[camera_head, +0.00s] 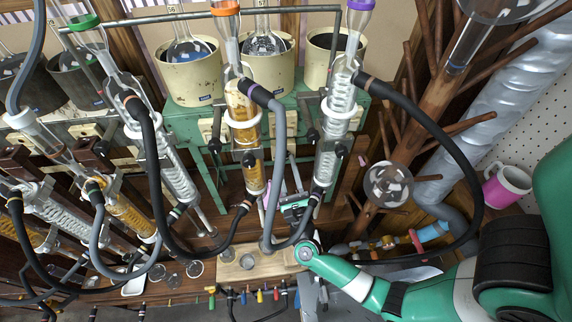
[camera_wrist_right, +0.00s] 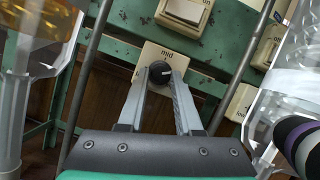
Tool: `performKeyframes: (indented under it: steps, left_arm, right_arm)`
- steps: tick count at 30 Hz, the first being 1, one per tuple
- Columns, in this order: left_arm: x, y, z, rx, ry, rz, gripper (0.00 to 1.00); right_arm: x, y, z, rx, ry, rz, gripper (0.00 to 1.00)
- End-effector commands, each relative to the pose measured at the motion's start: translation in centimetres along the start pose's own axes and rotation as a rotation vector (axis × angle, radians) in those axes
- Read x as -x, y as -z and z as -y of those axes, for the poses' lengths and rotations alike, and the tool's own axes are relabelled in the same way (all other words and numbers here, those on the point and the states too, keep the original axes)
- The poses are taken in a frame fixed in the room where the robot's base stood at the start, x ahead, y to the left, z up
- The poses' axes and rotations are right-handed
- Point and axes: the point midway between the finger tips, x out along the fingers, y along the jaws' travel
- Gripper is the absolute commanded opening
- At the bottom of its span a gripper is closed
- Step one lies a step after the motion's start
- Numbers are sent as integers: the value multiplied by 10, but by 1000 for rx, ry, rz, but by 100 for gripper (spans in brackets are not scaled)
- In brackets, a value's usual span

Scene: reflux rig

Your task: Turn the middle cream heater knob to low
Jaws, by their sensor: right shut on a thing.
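The middle cream heater (camera_head: 268,82) stands on a green frame in the head view, with a flask in it. In the right wrist view its knob (camera_wrist_right: 159,73) is black and round with a pale pointer mark, on a cream plate (camera_wrist_right: 166,52). The plate reads "mid" above the knob; the lettering at its left is partly covered by a finger. My right gripper (camera_wrist_right: 160,80) is shut on the knob, one finger on each side. In the head view my right gripper (camera_head: 290,190) reaches up between the glass columns, and the knob is hidden. My left gripper is not in view.
Glass condensers (camera_head: 243,115) and (camera_head: 336,115) stand close on both sides of the right gripper, with a grey hose (camera_head: 278,150) beside it. A cream switch (camera_wrist_right: 185,12) sits above the knob plate.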

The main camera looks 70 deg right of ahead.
Motion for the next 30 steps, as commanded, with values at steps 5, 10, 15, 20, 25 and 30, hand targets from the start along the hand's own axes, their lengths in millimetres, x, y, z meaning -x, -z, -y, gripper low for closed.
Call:
performKeyframes:
  steps: [5,10,15,20,25,30]
  left_arm:
    - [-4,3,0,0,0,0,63]
    - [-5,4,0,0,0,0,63]
    - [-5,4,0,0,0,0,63]
    - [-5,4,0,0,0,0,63]
    - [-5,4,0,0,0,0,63]
    - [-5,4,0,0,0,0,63]
  right_arm:
    - [0,-1,2,77,-30,0,0]
    - [0,-1,2,114,-47,0,0]
    - [0,0,2,125,-52,1,0]
    - [0,0,2,125,-51,1,0]
    - [0,0,2,124,-51,1,44]
    - [0,0,2,123,-51,1,63]
